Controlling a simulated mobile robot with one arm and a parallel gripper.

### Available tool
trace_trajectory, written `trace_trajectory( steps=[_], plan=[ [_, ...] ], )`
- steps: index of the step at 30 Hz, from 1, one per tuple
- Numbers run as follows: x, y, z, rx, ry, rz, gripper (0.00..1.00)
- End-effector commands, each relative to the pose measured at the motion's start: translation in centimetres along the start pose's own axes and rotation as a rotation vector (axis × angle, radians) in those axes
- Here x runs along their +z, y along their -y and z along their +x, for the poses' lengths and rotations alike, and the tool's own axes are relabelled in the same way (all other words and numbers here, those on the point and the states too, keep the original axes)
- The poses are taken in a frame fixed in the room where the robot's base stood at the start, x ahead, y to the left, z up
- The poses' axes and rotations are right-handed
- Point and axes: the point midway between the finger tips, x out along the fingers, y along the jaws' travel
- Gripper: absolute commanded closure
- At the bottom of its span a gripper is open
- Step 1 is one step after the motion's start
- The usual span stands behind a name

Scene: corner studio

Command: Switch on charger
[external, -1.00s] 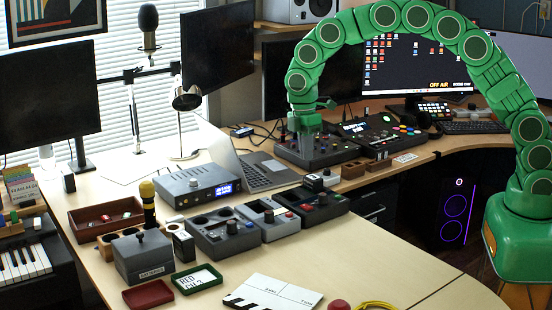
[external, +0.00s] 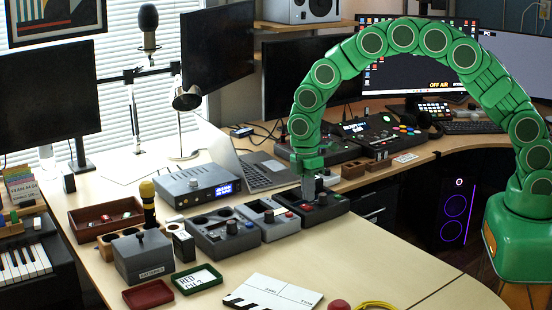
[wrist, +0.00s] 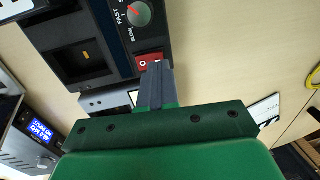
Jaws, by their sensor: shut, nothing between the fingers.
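The charger (external: 290,199) is a dark grey box at the right end of the row of devices on the desk. In the wrist view the charger (wrist: 122,62) shows a dark bay with an orange mark, a grey knob (wrist: 139,14) labelled SLOW and FAST, and a red rocker switch (wrist: 146,58) with a white O mark. My gripper (external: 308,194) is shut and empty, pointing down over the charger. In the wrist view my gripper's fingertips (wrist: 156,66) are right at the red switch and hide part of it; I cannot tell whether they touch it.
Grey devices with knobs (external: 228,240) stand close on the charger's left. A laptop (external: 262,174) and a mixer-like console (external: 336,151) are behind it. A clapperboard (external: 275,292) lies in front. The desk right of the charger is clear.

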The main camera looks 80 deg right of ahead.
Motion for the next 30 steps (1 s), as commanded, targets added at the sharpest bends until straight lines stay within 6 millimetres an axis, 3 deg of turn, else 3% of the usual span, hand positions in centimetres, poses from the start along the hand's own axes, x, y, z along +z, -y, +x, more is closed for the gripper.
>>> trace_trajectory(
  steps=[7,30],
  plan=[
    [0.1,0.1,1.8,-0.001,0.002,-0.001,1.00],
    [0.1,0.1,2.3,0.027,0.003,0.001,1.00]
  ],
)
